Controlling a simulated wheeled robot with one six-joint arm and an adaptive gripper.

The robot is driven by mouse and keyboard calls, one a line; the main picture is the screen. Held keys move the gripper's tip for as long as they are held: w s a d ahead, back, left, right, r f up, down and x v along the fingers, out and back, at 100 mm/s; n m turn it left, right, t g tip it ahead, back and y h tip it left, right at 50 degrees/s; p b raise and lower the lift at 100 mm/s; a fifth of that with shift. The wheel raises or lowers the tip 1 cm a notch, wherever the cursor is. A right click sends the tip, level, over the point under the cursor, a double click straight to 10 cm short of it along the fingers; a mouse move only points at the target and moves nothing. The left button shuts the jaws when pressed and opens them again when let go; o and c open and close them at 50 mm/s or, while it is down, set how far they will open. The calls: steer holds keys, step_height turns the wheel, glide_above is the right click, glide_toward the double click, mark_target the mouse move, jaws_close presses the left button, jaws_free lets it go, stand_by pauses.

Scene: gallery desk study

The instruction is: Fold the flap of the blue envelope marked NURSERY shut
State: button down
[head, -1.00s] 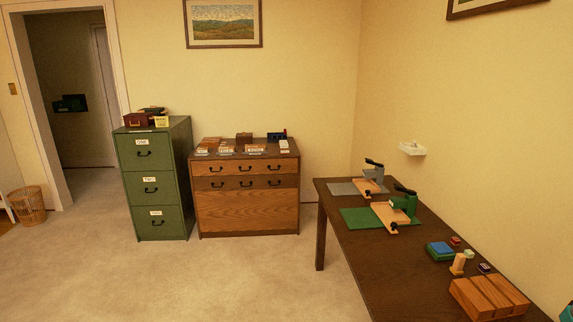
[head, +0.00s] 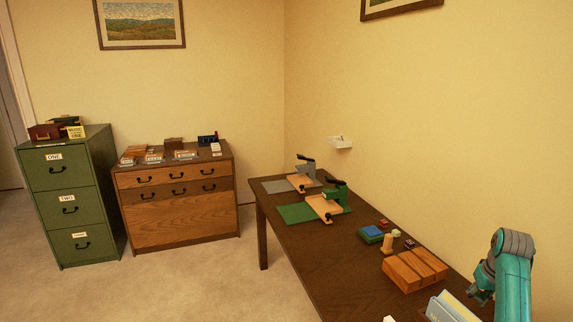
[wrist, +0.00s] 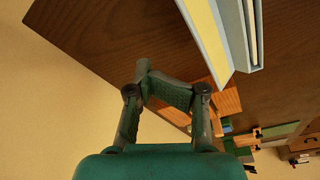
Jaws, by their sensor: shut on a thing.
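In the head view, a pale blue panel with partly cut-off dark lettering (head: 438,312) stands at the bottom edge, with a cream-yellow piece (head: 460,306) beside it. I cannot read whether it says NURSERY, and I cannot make out a flap. In the wrist view, a pale blue panel (wrist: 233,35) and a yellow strip (wrist: 205,28) show at the top, apart from my gripper. My gripper (wrist: 168,90) has its fingers drawn together beside them. It is shut, but what is between its fingers is too hidden to name.
The dark wooden desk (head: 345,265) holds a slotted wooden block (head: 415,268), a blue-topped pad (head: 372,231), and green (head: 325,203) and grey (head: 303,178) presses. A green cabinet (head: 75,198) and wooden chest (head: 178,190) stand at the back. The floor between is clear.

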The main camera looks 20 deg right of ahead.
steer(key=shift+w+d, duration=0.1)
steer(key=shift+d, duration=0.95)
steer(key=shift+r, duration=0.1)
step_height(320, 180, up, 8)
stand_by(0.8)
stand_by(1.1)
